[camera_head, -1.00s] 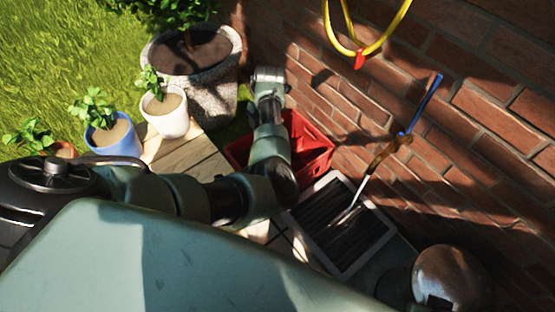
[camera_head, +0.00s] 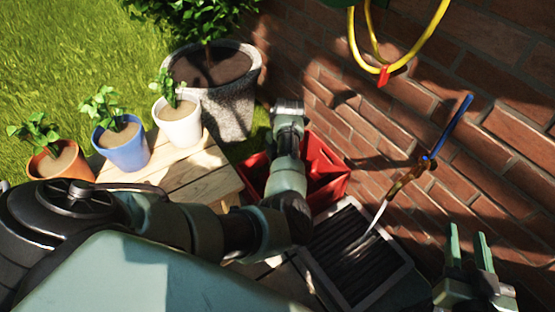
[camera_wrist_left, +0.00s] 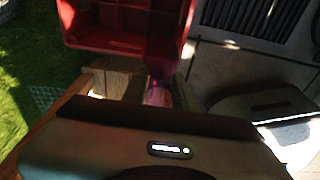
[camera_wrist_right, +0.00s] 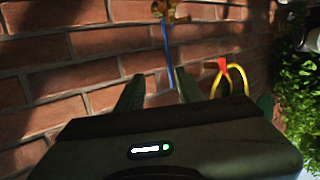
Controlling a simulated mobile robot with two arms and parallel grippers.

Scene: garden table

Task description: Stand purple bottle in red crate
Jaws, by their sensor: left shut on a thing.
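The red crate (camera_head: 325,172) stands beyond the wooden table by the brick wall, partly hidden by my left arm. It also shows at the top of the left wrist view (camera_wrist_left: 120,40). My left gripper (camera_wrist_left: 158,92) is shut on the purple bottle (camera_wrist_left: 158,93), which is dark and blurred there. The bottle is by the crate's near edge in that view; I cannot tell whether it is inside. The bottle and left fingers are hidden in the head view. My right gripper (camera_head: 470,245) is open and empty, fingers up, near the wall; it also shows in the right wrist view (camera_wrist_right: 158,92).
A slatted dark tray with a pale frame (camera_head: 360,255) lies right of the crate. Three potted plants stand on the table (camera_head: 205,180), with a big stone planter (camera_head: 225,110) behind.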

